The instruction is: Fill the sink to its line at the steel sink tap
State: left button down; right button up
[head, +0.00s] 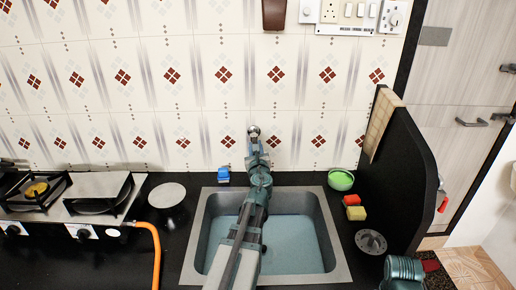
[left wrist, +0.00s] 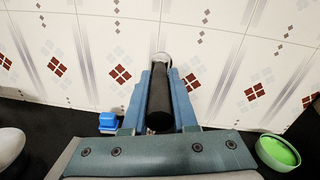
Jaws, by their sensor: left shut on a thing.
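The steel sink (head: 194,240) is set in the black counter. A flat blue-grey surface that looks like water (head: 295,243) covers its bottom; no fill line can be made out. My left gripper (head: 256,154) reaches over the sink to the wall side. Its fingers (left wrist: 160,95) are shut on a dark cylinder (left wrist: 159,108), which appears to be part of the tap. A round steel end of the tap (head: 253,131) shows just beyond the fingertips, also in the left wrist view (left wrist: 162,58). My arm hides the rest of the tap and the sink's middle.
A blue object (head: 223,174) stands behind the sink's left corner. A green bowl (head: 341,180), red and yellow sponges (head: 356,213) and a grey round item (head: 371,242) lie right of it. A black partition (head: 405,165) bounds the right; a stove (head: 95,200) stands left.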

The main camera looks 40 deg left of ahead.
pick_arm(q)
jog(key=shift+s+a+m+t+h, duration=0.25)
jog(key=shift+m+t+h, duration=0.15)
jog(key=shift+h, duration=0.1)
jog(key=shift+w, duration=0.1)
jog(key=c, duration=0.7)
grip_release()
